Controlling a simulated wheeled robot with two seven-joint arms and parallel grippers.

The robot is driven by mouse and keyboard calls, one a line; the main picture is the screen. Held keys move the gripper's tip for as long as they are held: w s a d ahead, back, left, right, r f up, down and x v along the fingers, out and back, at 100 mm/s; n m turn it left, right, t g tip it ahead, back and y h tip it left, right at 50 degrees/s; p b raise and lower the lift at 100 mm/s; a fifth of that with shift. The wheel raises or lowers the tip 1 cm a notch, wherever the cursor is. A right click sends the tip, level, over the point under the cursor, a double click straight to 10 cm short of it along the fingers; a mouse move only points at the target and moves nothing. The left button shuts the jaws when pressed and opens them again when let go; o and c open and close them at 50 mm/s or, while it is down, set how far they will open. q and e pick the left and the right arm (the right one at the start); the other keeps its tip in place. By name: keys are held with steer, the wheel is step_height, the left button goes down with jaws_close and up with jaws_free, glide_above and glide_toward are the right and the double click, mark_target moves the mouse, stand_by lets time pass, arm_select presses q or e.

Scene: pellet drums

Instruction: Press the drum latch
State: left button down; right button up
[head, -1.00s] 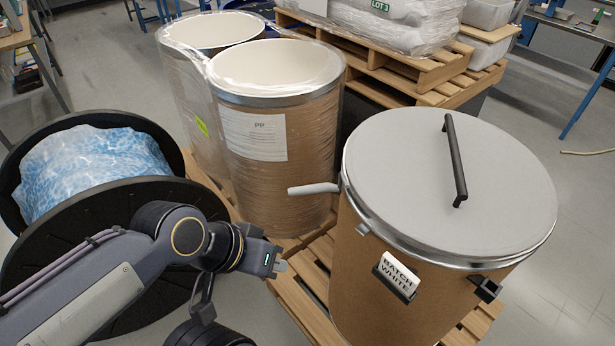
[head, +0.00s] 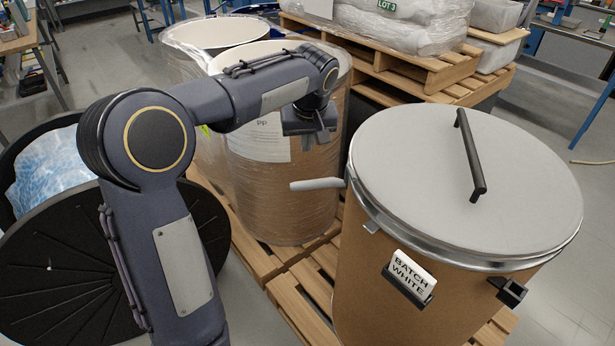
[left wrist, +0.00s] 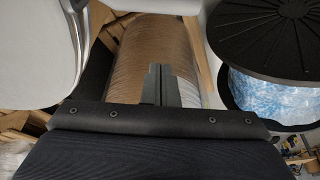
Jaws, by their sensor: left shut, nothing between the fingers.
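The brown drum (head: 400,315) with the "BATCH WHITE" label (head: 411,274) stands at the right under a closed grey lid (head: 440,190) with a metal rim. A pale grey latch lever (head: 316,184) sticks out level to the left from its rim. My left gripper (head: 322,137) is shut and empty, fingers pointing down. In the head view it appears above the lever, in front of the wrapped drum, apart from the lever. In the left wrist view the shut fingers (left wrist: 160,84) show against the wrapped drum; I cannot make out the lever there. My right gripper is not in view.
Two open, film-wrapped drums (head: 285,200) stand behind the lever on a wooden pallet (head: 290,300). A black-flanged spool (head: 60,260) with blue wrap is at the left. A black handle (head: 468,150) rises from the lid. A stacked pallet (head: 400,65) is behind.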

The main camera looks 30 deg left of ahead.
mark_target(323, 182)
arm_select(q)
steer(key=p+x, duration=0.1)
steer(key=x, duration=0.9)
steer(key=s+d, duration=0.1)
steer(key=s+d+p, duration=0.1)
steer(key=s, duration=0.1)
steer(key=shift+d+r, duration=0.25)
steer(key=shift+r, duration=0.15)
steer(key=shift+s, duration=0.1)
